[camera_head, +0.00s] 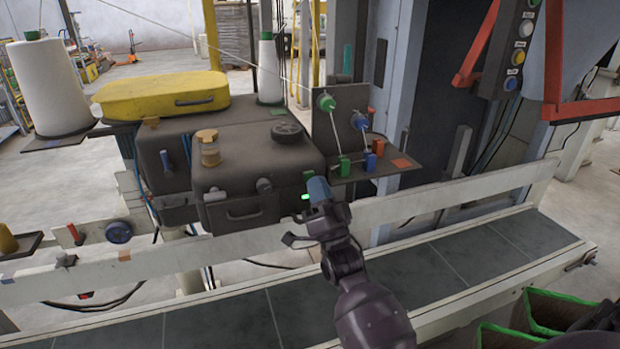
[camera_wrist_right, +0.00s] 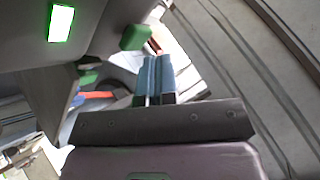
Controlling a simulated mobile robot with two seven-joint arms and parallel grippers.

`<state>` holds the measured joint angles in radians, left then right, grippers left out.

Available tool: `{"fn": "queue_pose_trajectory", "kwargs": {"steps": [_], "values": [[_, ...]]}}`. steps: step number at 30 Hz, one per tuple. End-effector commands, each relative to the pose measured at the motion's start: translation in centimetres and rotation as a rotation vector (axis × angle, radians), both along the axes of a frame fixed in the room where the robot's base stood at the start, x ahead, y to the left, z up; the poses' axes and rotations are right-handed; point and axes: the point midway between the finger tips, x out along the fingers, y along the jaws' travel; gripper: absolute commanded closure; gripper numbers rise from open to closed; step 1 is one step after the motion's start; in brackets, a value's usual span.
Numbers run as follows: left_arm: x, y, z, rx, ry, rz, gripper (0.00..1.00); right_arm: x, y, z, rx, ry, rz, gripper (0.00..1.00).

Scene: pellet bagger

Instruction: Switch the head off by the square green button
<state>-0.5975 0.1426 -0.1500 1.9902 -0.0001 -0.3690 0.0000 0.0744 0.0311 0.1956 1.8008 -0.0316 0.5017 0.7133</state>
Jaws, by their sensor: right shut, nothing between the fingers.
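The head is a dark grey machine body (camera_head: 242,165) with a yellow cover on the housing behind it. The square green button (camera_wrist_right: 135,37) stands out from its face in the right wrist view; in the head view a small green part of it (camera_head: 307,176) shows just above my fingertips. Near it a green lamp (camera_wrist_right: 61,23) is lit, also bright in the head view (camera_head: 306,197). My right gripper (camera_head: 318,188) is shut and empty, its blue-grey fingertips (camera_wrist_right: 155,72) close beside the button. I cannot tell whether they touch it. My left gripper is out of view.
A dark bracket (camera_head: 343,125) with green and blue thread guides stands just right of my fingertips. A white rail (camera_head: 430,203) and dark conveyor (camera_head: 440,265) run below. White thread cones (camera_head: 48,85) stand at left. A control box with buttons (camera_head: 514,55) hangs upper right.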

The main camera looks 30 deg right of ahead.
Motion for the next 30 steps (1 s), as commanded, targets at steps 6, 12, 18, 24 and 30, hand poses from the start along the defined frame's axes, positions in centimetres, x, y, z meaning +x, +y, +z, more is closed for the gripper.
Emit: {"fn": "queue_pose_trajectory", "kwargs": {"steps": [6, 12, 18, 24, 30], "values": [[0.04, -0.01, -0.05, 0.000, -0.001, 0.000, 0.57, 0.35, -0.10, -0.03, 0.001, 0.000, 0.000, 1.00], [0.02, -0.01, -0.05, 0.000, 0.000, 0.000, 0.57, 0.34, -0.10, -0.01, 0.001, 0.000, 0.000, 1.00], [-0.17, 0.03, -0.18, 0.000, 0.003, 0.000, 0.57, 0.45, -0.12, -0.01, 0.001, 0.000, 0.001, 1.00], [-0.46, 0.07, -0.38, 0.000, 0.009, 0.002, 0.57, 0.65, -0.16, 0.01, 0.001, -0.001, 0.000, 1.00], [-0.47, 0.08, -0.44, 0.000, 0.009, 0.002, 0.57, 0.83, -0.21, 0.02, 0.001, -0.001, 0.000, 1.00]]}}
